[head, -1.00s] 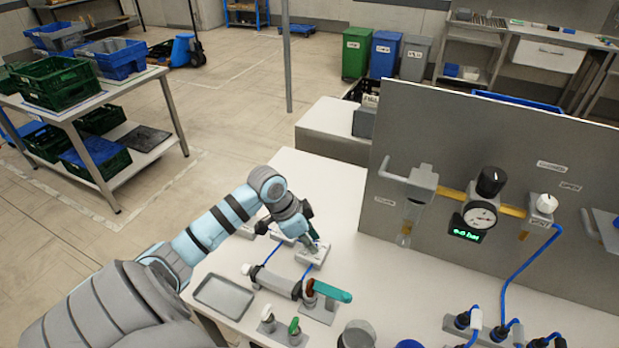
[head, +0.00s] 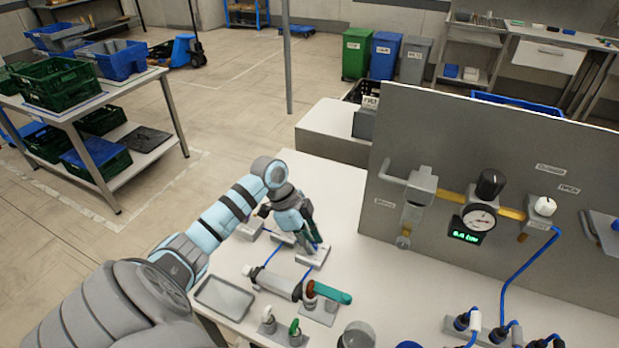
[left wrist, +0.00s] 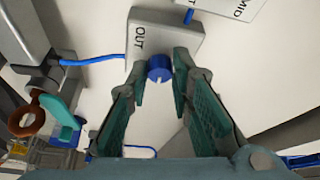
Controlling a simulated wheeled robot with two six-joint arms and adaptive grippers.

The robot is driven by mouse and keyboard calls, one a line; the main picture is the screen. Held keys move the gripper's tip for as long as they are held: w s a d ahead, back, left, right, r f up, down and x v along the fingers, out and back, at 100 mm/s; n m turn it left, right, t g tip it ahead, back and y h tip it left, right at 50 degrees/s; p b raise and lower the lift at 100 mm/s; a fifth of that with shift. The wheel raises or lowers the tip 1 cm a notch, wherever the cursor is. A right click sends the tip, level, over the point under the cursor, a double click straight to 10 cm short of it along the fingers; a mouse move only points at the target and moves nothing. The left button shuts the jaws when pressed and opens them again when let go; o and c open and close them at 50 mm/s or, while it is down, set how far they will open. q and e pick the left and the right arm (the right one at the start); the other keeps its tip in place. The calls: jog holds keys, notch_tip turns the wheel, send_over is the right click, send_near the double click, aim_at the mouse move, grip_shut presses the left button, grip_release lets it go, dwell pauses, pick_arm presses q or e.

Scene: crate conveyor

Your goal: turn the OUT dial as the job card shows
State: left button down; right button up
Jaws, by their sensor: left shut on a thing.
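The OUT box (left wrist: 165,38) is a pale block with "OUT" printed on top, and a blue cable runs from its side. Its blue dial (left wrist: 159,67) has a small light mark on its face, too small to read exactly. My left gripper (left wrist: 158,80) has its teal fingers on either side of the dial and is shut on it. In the head view my left gripper (head: 318,246) points down at the OUT box (head: 312,259), and the fingers hide the dial. I cannot make out a job card. My right gripper is not in view.
A box marked MID (left wrist: 235,8) stands beside the OUT box. A grey panel (head: 450,125) with a gauge (head: 480,217) stands to the right.

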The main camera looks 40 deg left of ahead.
pick_arm(q)
jog(key=m, duration=0.1)
jog(key=m+g, duration=0.1)
jog(key=shift+w+m+h+b, duration=0.2)
jog(key=shift+m+h+b, duration=0.1)
jog(key=shift+m+b, duration=0.1)
jog(key=shift+w+m+g+b, duration=0.1)
jog(key=shift+m+g+b, duration=0.6)
jog(key=shift+m, duration=1.2)
jog(key=c, duration=1.4)
grip_release()
